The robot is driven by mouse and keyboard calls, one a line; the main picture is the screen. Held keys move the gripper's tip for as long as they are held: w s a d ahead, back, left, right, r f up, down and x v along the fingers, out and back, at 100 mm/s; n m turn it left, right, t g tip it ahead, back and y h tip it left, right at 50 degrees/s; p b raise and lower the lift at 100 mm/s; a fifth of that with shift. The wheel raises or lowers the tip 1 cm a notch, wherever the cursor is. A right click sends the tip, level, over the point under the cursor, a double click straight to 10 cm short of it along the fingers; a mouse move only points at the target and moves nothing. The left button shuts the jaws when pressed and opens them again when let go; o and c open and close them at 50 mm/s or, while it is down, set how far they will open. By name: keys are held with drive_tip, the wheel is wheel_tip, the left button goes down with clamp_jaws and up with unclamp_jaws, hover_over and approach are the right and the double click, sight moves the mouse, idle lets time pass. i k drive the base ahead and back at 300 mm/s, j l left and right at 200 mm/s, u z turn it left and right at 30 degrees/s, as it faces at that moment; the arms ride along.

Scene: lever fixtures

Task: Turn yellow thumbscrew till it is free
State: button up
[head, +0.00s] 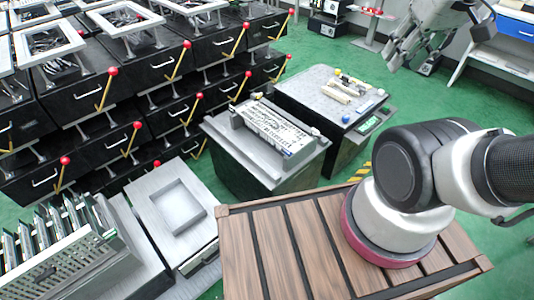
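No thumbscrew can be made out for certain. A small yellow piece (338,73) lies at the back of the grey-topped cabinet (300,84), too small to identify. Several yellow levers with red ball ends, such as the lever (107,88), stand on the black drawer units at left. My gripper (411,58) is at the upper right, above and right of the grey-topped cabinet. Its fingers appear spread and empty, apart from everything on the cabinet.
A second cabinet with a ribbed white block (273,127) stands left of the grey-topped one. A grey panel with a square recess (180,207) and a rack of upright boards (62,240) are at lower left.

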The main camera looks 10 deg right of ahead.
sight(259, 96)
drive_tip(key=i+z, duration=0.25)
drive_tip(key=l+z, duration=0.1)
drive_tip(key=z, duration=0.2)
drive_tip(key=i+z, duration=0.2)
drive_tip(key=z, duration=0.25)
drive_tip(key=i+z, duration=0.2)
drive_tip(key=z, duration=0.25)
drive_tip(key=i+u, duration=0.1)
drive_tip(key=u, duration=0.35)
drive_tip(key=i+l+u, duration=0.1)
drive_tip(key=u, duration=0.35)
drive_tip(key=i+l+u, duration=0.1)
drive_tip(key=u, duration=0.4)
drive_tip(key=i+l+u, duration=0.1)
drive_tip(key=u, duration=0.35)
